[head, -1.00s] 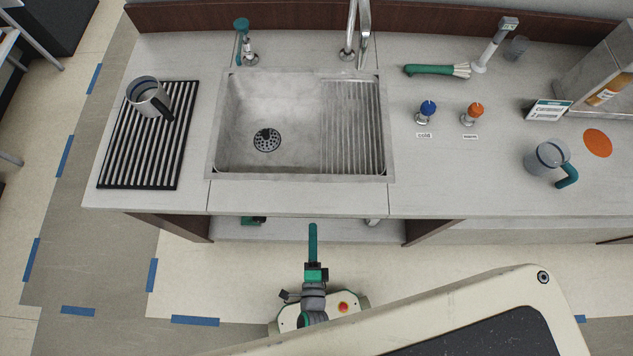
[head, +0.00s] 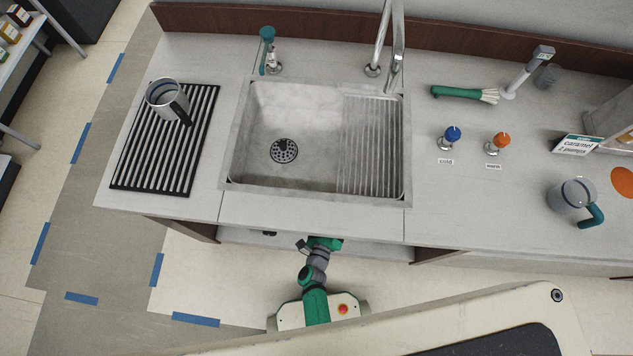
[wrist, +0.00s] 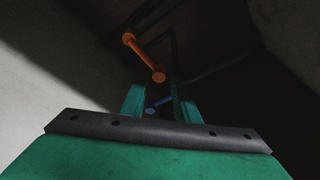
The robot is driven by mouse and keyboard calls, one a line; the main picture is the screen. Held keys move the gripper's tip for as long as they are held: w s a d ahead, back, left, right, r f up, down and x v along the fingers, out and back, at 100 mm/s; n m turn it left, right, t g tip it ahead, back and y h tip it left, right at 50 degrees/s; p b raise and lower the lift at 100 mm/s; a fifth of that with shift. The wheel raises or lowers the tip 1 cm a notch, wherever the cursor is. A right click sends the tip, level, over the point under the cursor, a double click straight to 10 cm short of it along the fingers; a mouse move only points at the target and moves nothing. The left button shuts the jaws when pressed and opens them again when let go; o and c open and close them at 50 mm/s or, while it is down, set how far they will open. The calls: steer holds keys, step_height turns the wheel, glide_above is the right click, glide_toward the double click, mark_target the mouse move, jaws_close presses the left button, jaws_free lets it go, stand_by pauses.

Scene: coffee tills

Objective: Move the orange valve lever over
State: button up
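The orange valve lever (wrist: 143,57) shows in the wrist view as a short bar with rounded ends, slanting down to the right in the dark space under the counter. My gripper (wrist: 160,93) is open, its two teal fingers apart. The lever's lower end appears just above and between the fingertips, with no contact visible. I cannot tell the exact distance. In the head view my gripper and the lever are hidden beneath the counter; only my arm links show at its front edge.
A blue part (wrist: 153,109) shows lower, between the fingers. The counter (head: 310,212) overhangs the dark space. On top are a sink (head: 290,120), blue and orange taps (head: 499,140), a steel jug (head: 167,98) on a rack, and another jug (head: 570,194).

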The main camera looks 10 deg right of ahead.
steer(key=x, duration=0.3)
steer(key=shift+w, duration=0.1)
steer(key=shift+c, duration=0.5)
steer(key=shift+r, duration=0.1)
steer(key=c, duration=0.3)
steer(key=shift+c, duration=0.2)
